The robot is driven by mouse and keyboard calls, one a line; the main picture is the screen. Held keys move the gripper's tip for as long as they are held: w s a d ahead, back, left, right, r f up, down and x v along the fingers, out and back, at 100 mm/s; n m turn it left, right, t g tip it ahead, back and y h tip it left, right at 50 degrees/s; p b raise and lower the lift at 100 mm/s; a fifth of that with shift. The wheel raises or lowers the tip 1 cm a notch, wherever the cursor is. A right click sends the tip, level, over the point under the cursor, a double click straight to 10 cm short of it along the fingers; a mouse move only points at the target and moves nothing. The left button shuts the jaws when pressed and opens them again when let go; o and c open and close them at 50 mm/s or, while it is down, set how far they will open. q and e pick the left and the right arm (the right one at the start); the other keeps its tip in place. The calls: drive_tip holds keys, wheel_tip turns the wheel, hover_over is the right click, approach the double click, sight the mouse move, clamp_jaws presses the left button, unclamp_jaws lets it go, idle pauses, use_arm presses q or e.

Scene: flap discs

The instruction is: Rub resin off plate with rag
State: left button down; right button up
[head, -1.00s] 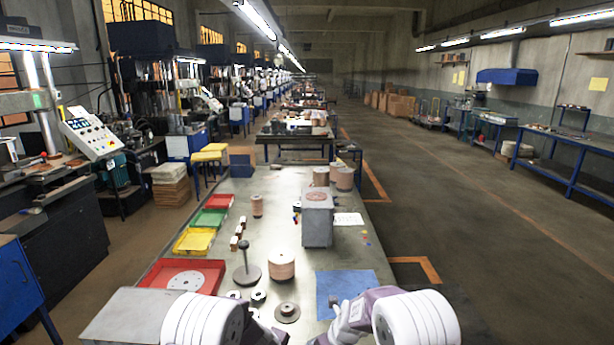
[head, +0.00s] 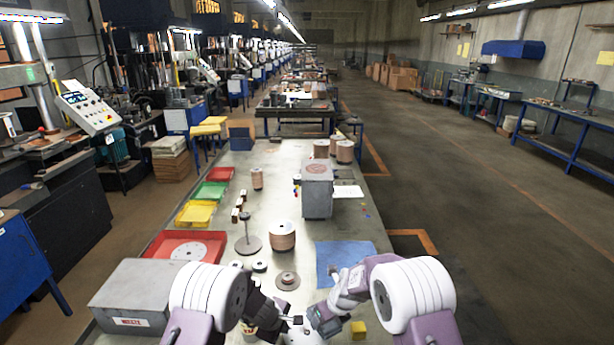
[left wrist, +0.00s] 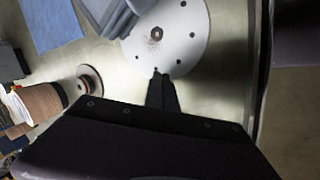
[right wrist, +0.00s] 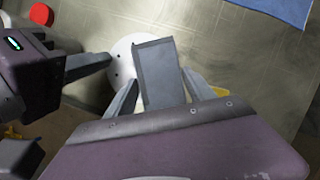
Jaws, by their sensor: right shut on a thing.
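The plate (left wrist: 178,45), a pale round disc with small holes, has a brownish spot at its centre in the left wrist view. It also shows near the table's front in the head view (head: 305,333). My left gripper (head: 287,319) has its fingers together at the plate's rim (left wrist: 157,75). My right gripper (right wrist: 155,85) is shut on the grey folded rag (right wrist: 157,72). The rag (head: 326,321) is beside and partly over the plate; I cannot tell if they touch. The rag and right gripper hide part of the plate.
A blue mat (head: 345,258) lies behind my right gripper. A yellow block (head: 358,330) is to the right of the plate. Copper-coloured spools (head: 282,236), a spindle stand (head: 247,240), a grey box (head: 317,190) and red, green and yellow trays (head: 195,214) stand farther back.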

idle(0.5)
drive_tip(key=shift+w+a, duration=0.6)
drive_tip(key=shift+w, duration=0.3)
drive_tip(key=shift+w+a, duration=0.55)
drive_tip(key=shift+w, duration=0.35)
drive_tip(key=shift+f, duration=2.25)
drive_tip(key=shift+s+r, duration=0.1)
drive_tip(key=shift+s, duration=3.55)
drive_tip(key=shift+w+f, duration=0.2)
drive_tip(key=shift+w, duration=1.6)
drive_tip(key=shift+w, duration=0.1)
